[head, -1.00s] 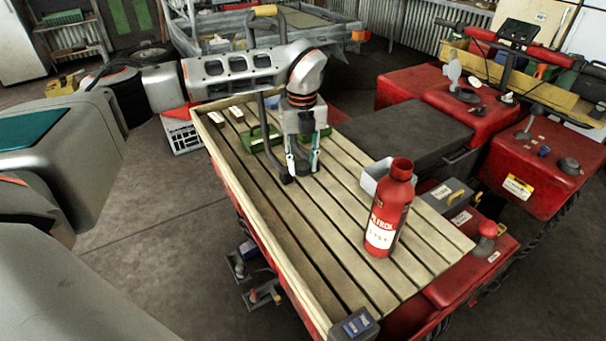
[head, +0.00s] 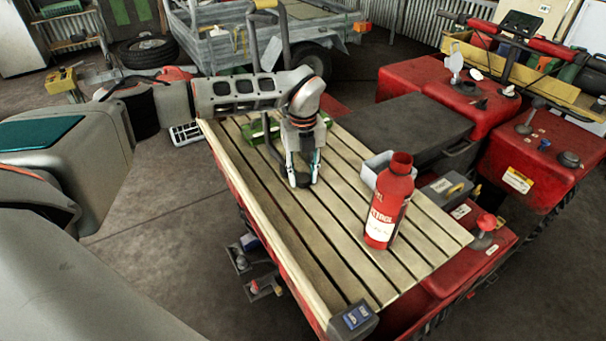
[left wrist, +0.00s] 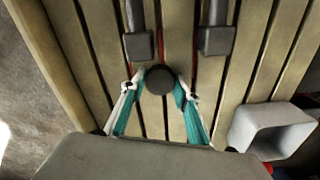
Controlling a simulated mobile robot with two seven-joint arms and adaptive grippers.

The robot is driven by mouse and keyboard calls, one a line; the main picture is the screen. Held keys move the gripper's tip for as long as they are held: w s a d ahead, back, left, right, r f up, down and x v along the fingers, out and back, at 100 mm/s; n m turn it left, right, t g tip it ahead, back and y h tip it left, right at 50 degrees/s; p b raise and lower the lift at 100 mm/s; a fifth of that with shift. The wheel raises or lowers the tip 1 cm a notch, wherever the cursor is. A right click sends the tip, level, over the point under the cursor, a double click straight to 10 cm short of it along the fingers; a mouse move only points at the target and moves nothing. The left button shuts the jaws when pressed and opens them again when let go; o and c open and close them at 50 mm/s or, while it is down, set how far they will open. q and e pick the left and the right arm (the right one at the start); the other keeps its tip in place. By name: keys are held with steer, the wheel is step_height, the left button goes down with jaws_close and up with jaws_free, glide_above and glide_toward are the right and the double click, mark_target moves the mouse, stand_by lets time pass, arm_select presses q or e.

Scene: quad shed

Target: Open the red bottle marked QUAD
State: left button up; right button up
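The red bottle (head: 386,210) stands upright on the slatted wooden deck (head: 345,250). Its white lettering is only partly legible, and no cap shows on its dark mouth. My left gripper (head: 303,178) points down over the deck, left of the bottle and apart from it. In the left wrist view its two teal-and-white fingers (left wrist: 159,88) touch both sides of a round black cap (left wrist: 157,80). This cap (head: 299,181) also shows low between the fingertips in the head view. I cannot tell whether it touches the slats. My right gripper is not in view.
A grey open box (head: 378,166) stands behind the bottle, and a green item (head: 260,127) lies behind my left gripper. The front slats are clear. The red quad (head: 425,90) fills the right.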

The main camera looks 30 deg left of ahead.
mark_target(303, 177)
arm_select(q)
steer(key=shift+o, duration=0.9)
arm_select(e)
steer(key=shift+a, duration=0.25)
arm_select(q)
steer(key=shift+r, duration=0.1)
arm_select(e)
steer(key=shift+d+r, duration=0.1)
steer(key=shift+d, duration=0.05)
arm_select(q)
steer(key=shift+r, duration=0.35)
step_height(303, 177, up, 11)
steer(key=b, duration=0.1)
steer(key=shift+r+b, duration=0.2)
steer(key=shift+b, duration=0.1)
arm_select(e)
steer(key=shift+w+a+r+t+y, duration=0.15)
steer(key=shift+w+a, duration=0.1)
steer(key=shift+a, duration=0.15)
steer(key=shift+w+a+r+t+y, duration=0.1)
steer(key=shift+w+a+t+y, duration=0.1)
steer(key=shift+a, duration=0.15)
